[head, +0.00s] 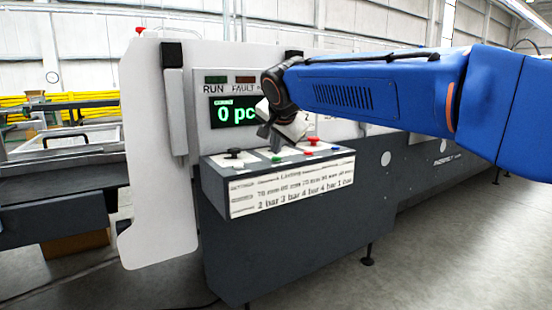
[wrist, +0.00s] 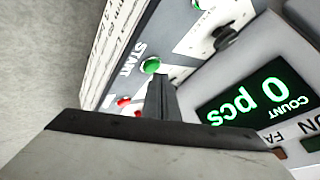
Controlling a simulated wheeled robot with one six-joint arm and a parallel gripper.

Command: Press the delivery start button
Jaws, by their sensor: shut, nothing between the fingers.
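A green button (wrist: 152,65) with the word START beside it is on the control panel in the wrist view. A green button (head: 276,158) also shows on the panel's sloped top in the head view. My gripper (wrist: 161,78) is shut and empty, its fingertips showing just beside the START button in the wrist view. In the head view my gripper (head: 268,138) is over the panel, close above the green button. I cannot tell whether the tips touch the panel. A second green button (wrist: 203,4) is partly cut off at the wrist view's top edge.
A black knob (head: 234,153) and a red button (head: 308,153) sit on the same panel. A screen (head: 232,112) behind it reads 0 pcs, partly hidden by my arm. RUN and FAULT lamps are above it. The floor in front is clear.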

